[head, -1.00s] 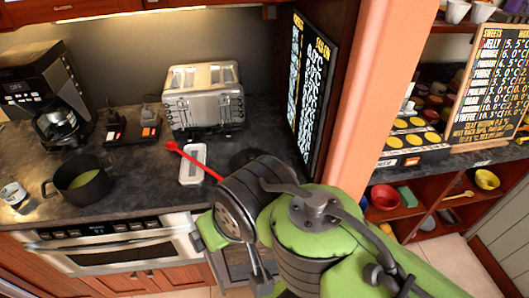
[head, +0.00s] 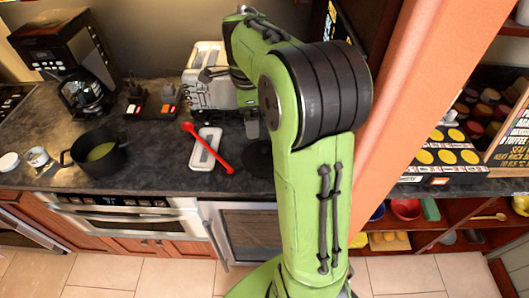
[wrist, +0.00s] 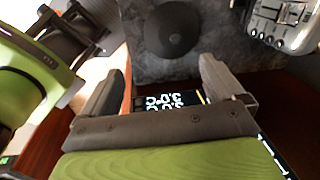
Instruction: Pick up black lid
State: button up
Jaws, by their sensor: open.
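The black lid (wrist: 171,30) is a round dark disc with a small knob in its middle. It lies on the dark countertop at the top centre of the wrist view. My gripper (wrist: 163,66) is open and empty, its two grey fingers spread wide. The lid shows beyond the fingertips, between their lines, and is not between the fingers.
A silver toaster (head: 207,80) stands behind my arm and also shows in the wrist view (wrist: 284,24). A white tray (head: 206,148) with a red spoon (head: 207,147) lies left of my arm. A black pot (head: 98,152) stands further left. A menu board (wrist: 168,101) is close below the fingers.

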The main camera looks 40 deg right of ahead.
jog(key=w+d+f+m+g+y, duration=0.1)
jog(key=w+d+f+m, duration=0.3)
jog(key=d+f+m, duration=0.35)
jog(key=m, duration=0.1)
send_over(265, 150)
jog(key=f, duration=0.8)
jog(key=shift+w+d+f, duration=0.2)
jog(key=shift+w, duration=0.2)
notch_tip(265, 150, down, 6)
jog(key=shift+s+a+f, duration=0.1)
jog(key=shift+s+a, duration=0.1)
jog(key=shift+s, duration=0.1)
grip_shut()
